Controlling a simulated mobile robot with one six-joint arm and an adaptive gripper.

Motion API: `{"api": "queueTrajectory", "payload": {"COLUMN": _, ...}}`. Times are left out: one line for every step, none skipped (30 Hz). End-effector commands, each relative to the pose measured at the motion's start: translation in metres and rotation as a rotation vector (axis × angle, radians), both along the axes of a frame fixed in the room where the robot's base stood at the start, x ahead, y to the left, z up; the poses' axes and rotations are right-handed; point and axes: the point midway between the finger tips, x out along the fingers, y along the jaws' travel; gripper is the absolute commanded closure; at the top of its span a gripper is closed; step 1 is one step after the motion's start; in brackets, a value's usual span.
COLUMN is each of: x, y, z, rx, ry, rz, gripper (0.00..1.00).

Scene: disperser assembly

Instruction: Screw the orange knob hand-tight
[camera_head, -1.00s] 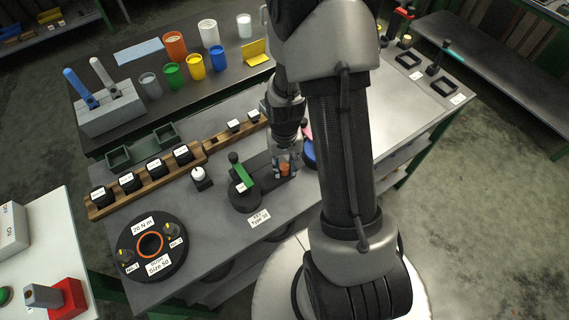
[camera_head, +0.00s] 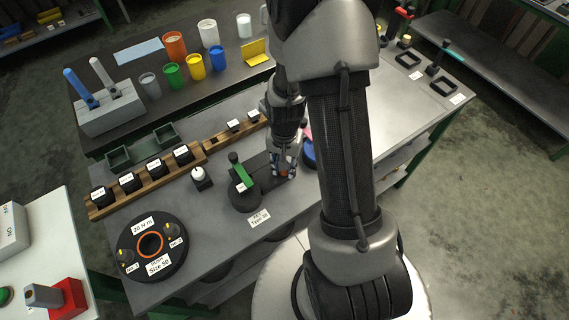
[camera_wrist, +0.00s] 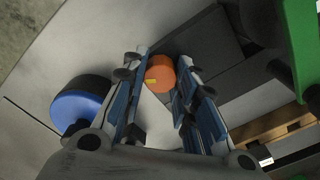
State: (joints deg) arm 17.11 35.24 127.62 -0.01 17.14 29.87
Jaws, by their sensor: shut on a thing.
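The orange knob (camera_head: 285,175) sits at the right end of a dark fixture on the grey workbench, mostly covered by my fingers in the head view. The wrist view shows the knob (camera_wrist: 160,76) as an orange round piece with a small yellow mark, between my two fingertips. My gripper (camera_head: 283,170) points down over it and is shut on it; it also shows in the wrist view (camera_wrist: 164,72). The knob's thread and underside are hidden.
A green lever (camera_head: 241,175) on a round dark base stands just left of the knob. A blue round part (camera_head: 309,152) is close on the right, partly behind my arm. A wooden rack (camera_head: 155,183) with dark labelled blocks lies further left.

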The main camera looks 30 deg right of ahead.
Motion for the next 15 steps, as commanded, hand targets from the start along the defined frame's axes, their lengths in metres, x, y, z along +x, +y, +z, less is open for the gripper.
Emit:
{"api": "queueTrajectory", "payload": {"x": 0.0003, "y": 0.0, "z": 0.0002, "rx": -0.001, "ry": -0.001, "rz": -0.001, "gripper": 0.97}}
{"api": "queueTrajectory", "payload": {"x": 0.0002, "y": -0.0001, "z": 0.0002, "rx": 0.0, "ry": 0.0, "rz": -0.001, "gripper": 0.97}}
{"api": "queueTrajectory", "payload": {"x": 0.0002, "y": -0.0001, "z": 0.0002, "rx": 0.0, "ry": 0.0, "rz": -0.001, "gripper": 0.97}}
{"api": "queueTrajectory", "payload": {"x": 0.0002, "y": -0.0001, "z": 0.0002, "rx": 0.0, "ry": 0.0, "rz": -0.001, "gripper": 0.97}}
{"api": "queueTrajectory", "payload": {"x": 0.0002, "y": -0.0001, "z": 0.0002, "rx": 0.0, "ry": 0.0, "rz": -0.001, "gripper": 0.97}}
{"api": "queueTrajectory", "payload": {"x": 0.0003, "y": 0.0, "z": 0.0002, "rx": 0.0, "ry": 0.0, "rz": -0.001, "gripper": 0.97}}
{"api": "queueTrajectory", "payload": {"x": 0.0003, "y": 0.0, "z": 0.0002, "rx": 0.0, "ry": 0.0, "rz": -0.001, "gripper": 0.72}}
{"api": "queueTrajectory", "payload": {"x": 0.0003, "y": 0.0, "z": 0.0002, "rx": 0.0, "ry": 0.0, "rz": -0.001, "gripper": 0.7}}
{"api": "queueTrajectory", "payload": {"x": 0.0003, "y": 0.0, "z": 0.0002, "rx": 0.0, "ry": 0.0, "rz": -0.001, "gripper": 0.67}}
{"api": "queueTrajectory", "payload": {"x": 0.0001, "y": 0.0, "z": 0.0001, "rx": 0.0, "ry": 0.0, "rz": 0.0, "gripper": 0.65}}
{"api": "queueTrajectory", "payload": {"x": 0.0001, "y": 0.0, "z": 0.0001, "rx": 0.0, "ry": 0.0, "rz": 0.0, "gripper": 0.63}}
{"api": "queueTrajectory", "payload": {"x": 0.0001, "y": 0.0, "z": 0.0001, "rx": 0.0, "ry": 0.0, "rz": 0.0, "gripper": 0.61}}
{"api": "queueTrajectory", "payload": {"x": 0.0001, "y": 0.0, "z": 0.0001, "rx": 0.0, "ry": 0.0, "rz": 0.0, "gripper": 0.59}}
{"api": "queueTrajectory", "payload": {"x": 0.0001, "y": 0.0, "z": 0.0001, "rx": 0.0, "ry": 0.0, "rz": 0.0, "gripper": 0.57}}
{"api": "queueTrajectory", "payload": {"x": 0.0001, "y": 0.0, "z": 0.0001, "rx": 0.0, "ry": 0.0, "rz": 0.0, "gripper": 0.54}}
